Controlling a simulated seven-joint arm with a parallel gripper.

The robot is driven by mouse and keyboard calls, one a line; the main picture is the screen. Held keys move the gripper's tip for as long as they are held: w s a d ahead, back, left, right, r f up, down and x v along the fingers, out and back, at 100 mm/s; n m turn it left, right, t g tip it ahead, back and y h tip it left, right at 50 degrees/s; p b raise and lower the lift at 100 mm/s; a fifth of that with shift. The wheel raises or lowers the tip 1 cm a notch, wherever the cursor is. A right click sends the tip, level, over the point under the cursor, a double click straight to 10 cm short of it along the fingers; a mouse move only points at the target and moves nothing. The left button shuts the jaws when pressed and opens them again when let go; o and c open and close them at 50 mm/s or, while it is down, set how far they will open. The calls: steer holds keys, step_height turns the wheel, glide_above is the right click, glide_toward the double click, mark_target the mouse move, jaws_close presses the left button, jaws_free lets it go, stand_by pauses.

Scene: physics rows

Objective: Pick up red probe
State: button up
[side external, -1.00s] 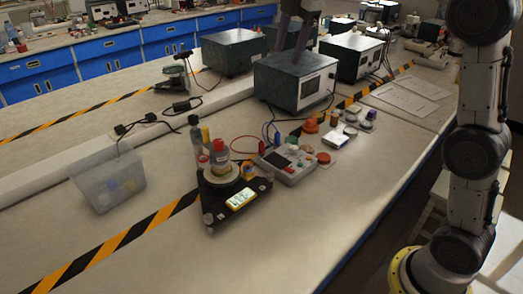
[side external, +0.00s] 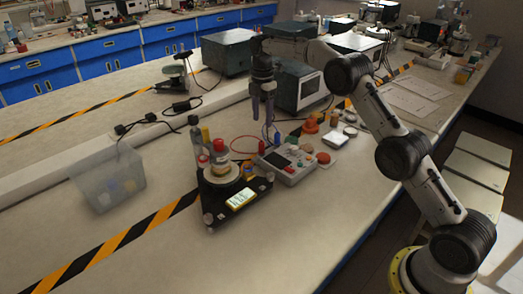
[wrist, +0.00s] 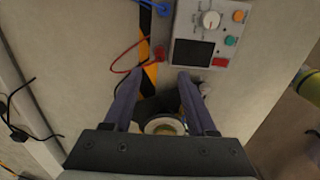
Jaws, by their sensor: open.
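The red probe (wrist: 159,53) is a small red piece on a thin red cable, beside the meter box in the wrist view. In the side view the red probe (side external: 261,147) shows small at the box's left edge, with its red cable looping left. My gripper (side external: 262,119) points down above the bench, over the area near the red probe. In the wrist view my gripper (wrist: 162,74) is open and empty, its two fingers apart. The probe lies just beyond the fingertips, roughly between them in that view. It looks clear of both fingers.
The grey meter box (side external: 290,163) has a dark screen and coloured knobs. A blue probe (wrist: 162,8) lies near it. A black triangular stand (side external: 228,212) holds a round dish, with bottles behind. A clear bin (side external: 108,185) stands left. The front bench is clear.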

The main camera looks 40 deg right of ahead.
mark_target(261, 142)
steer(key=f, duration=1)
steer(key=shift+a+f, duration=0.2)
steer(key=shift+f, duration=0.05)
jaws_close()
